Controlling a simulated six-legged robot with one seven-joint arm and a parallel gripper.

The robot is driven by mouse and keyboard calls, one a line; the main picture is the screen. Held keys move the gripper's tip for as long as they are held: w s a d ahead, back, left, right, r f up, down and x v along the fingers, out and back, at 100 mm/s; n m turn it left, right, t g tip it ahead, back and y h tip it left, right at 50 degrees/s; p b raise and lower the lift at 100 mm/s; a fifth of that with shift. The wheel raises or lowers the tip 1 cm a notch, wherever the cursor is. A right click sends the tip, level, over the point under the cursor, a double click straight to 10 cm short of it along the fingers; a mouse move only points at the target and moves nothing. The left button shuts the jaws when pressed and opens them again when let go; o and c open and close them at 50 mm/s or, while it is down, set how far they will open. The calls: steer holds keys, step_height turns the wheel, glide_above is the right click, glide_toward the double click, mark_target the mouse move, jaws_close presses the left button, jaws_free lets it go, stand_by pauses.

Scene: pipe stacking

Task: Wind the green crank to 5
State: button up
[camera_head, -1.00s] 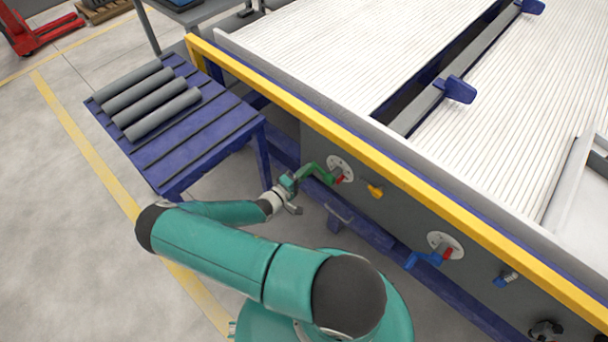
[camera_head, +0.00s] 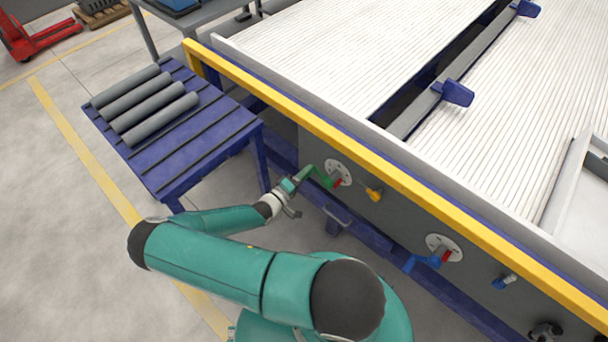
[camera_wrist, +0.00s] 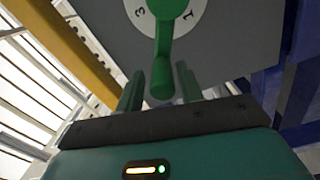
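The green crank (camera_head: 321,176) is mounted on a round white dial (camera_head: 344,170) on the grey side panel, with a red mark beside its hub. In the wrist view the crank's handle (camera_wrist: 162,80) points down between the fingers, and the dial (camera_wrist: 199,12) shows a 3 on the left and a 1 on the right. My gripper (camera_wrist: 160,88) is open around the handle end, with a gap visible on each side. In the head view my gripper (camera_head: 292,185) is at the crank's outer end. The dial's other numbers are hidden or too small to read.
A yellow rail (camera_head: 300,117) runs above the panel. A yellow valve handle (camera_head: 374,194) and a blue crank (camera_head: 425,262) sit to the right. A blue table (camera_head: 190,150) with several grey pipes (camera_head: 153,113) stands at the left. Bare floor lies at the lower left.

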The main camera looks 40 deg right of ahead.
steer(key=shift+o, duration=0.2)
steer(key=shift+a+f, duration=0.1)
steer(key=shift+a, duration=0.3)
steer(key=s+a, duration=0.1)
steer(key=a, duration=1.2)
steer(key=shift+s, duration=0.15)
